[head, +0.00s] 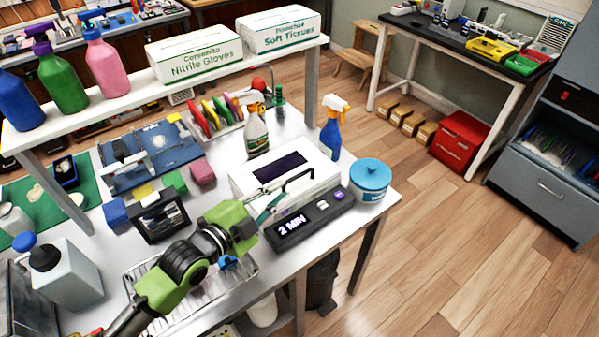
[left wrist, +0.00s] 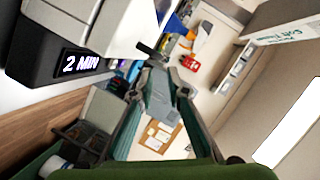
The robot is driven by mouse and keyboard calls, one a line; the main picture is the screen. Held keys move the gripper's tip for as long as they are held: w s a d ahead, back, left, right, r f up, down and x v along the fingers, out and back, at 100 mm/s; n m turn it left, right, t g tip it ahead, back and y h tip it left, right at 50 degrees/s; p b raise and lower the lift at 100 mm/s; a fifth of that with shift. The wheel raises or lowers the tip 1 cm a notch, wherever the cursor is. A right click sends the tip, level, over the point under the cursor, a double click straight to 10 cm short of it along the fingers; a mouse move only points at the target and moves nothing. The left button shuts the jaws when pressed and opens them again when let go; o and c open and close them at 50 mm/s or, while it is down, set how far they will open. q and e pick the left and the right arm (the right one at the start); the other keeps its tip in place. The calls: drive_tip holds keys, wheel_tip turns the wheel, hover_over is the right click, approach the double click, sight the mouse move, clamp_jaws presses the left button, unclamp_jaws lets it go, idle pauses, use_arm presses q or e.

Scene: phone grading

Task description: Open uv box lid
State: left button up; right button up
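The UV box (head: 240,182) is a white box with a dark window on its lid (head: 280,167) and a dark front panel (head: 310,215) reading "2 MIN". The lid looks shut. A dark bar handle (head: 298,177) runs along the lid's front edge. My left gripper (head: 272,203) is at the left end of this handle, just above the panel. In the left wrist view, its two fingers (left wrist: 162,72) stand apart, so it looks open; contact with the handle is unclear. The box panel (left wrist: 82,63) shows at upper left there. My right gripper is not in view.
A blue-lidded tub (head: 370,180) stands right of the box. Spray bottles (head: 333,128) stand behind it. A wire rack (head: 240,268) lies under my left arm. A tablet-like device (head: 162,221) and small blocks are to the left. A raised shelf (head: 130,97) crosses the back.

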sight(296, 179)
use_arm(q)
drive_tip(key=p+x, duration=0.1)
drive_tip(key=x, duration=0.7)
drive_tip(key=shift+w+d+f, duration=0.1)
drive_tip(key=shift+w+d, duration=0.05)
drive_tip(key=shift+w, duration=0.1)
drive_tip(key=shift+w+d+f, duration=0.15)
drive_tip(key=shift+w+d, duration=0.1)
drive_tip(key=shift+w, duration=0.15)
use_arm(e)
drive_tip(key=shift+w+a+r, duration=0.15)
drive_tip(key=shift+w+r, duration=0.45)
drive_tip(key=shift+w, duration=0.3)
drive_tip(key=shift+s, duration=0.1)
use_arm(q)
clamp_jaws()
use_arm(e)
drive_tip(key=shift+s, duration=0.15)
